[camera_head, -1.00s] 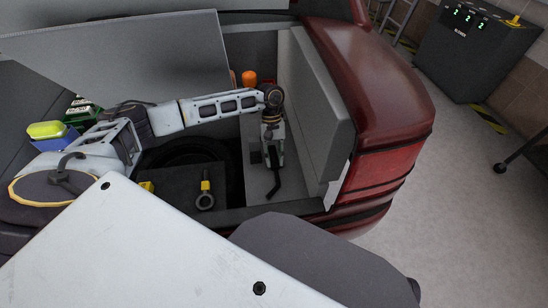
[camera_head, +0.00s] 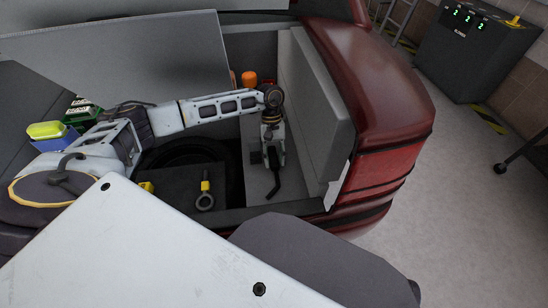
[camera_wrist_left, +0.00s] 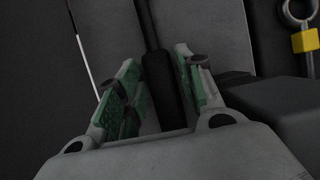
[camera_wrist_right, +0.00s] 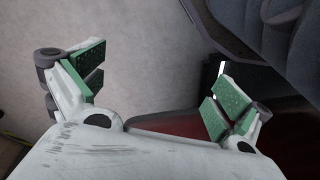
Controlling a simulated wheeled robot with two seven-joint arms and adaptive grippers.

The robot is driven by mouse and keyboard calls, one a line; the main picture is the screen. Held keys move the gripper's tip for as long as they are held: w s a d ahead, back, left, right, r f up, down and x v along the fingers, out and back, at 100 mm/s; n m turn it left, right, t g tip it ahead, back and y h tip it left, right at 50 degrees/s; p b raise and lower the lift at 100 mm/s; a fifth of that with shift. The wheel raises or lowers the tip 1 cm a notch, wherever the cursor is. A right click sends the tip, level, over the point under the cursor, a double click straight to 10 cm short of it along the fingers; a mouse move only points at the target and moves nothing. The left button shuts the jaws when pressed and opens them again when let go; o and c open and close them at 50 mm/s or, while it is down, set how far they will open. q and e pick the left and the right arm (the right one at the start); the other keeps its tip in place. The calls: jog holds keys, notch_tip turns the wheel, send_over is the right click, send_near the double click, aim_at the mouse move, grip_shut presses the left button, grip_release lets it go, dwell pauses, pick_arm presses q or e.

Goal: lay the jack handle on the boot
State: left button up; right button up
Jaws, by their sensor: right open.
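The jack handle (camera_head: 276,184) is a thin black bar with a bent end, low in the narrow right part of the boot (camera_head: 256,190). My left gripper (camera_head: 272,160) reaches down over it. In the left wrist view, the handle's thick black grip (camera_wrist_left: 160,80) lies between the green pads of my left gripper (camera_wrist_left: 165,88), which are close on both sides of it. Exact pad contact is hard to see. My right gripper (camera_wrist_right: 155,85) is wide open and empty in the right wrist view, above pale floor and a red surface. It does not show clearly in the head view.
A ringed metal eye with a yellow band (camera_head: 205,190) lies on a dark block in the boot. An orange-topped item (camera_head: 249,78) stands behind my left arm. The boot's right side panel (camera_head: 318,110) rises close beside my left gripper. A grey cabinet (camera_head: 470,55) stands far right.

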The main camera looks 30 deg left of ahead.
pick_arm(q)
jog(key=shift+w+a+r, duration=0.15)
jog(key=shift+w+r, duration=0.05)
jog(key=shift+r, duration=0.4)
jog(key=p+v, duration=0.1)
jog(key=v, duration=1)
pick_arm(e)
jog(key=shift+s+d+f, duration=0.15)
jog(key=shift+f, duration=0.65)
jog(key=shift+s+d+f, duration=0.1)
jog(key=shift+d+f, duration=0.05)
jog(key=shift+f, duration=0.65)
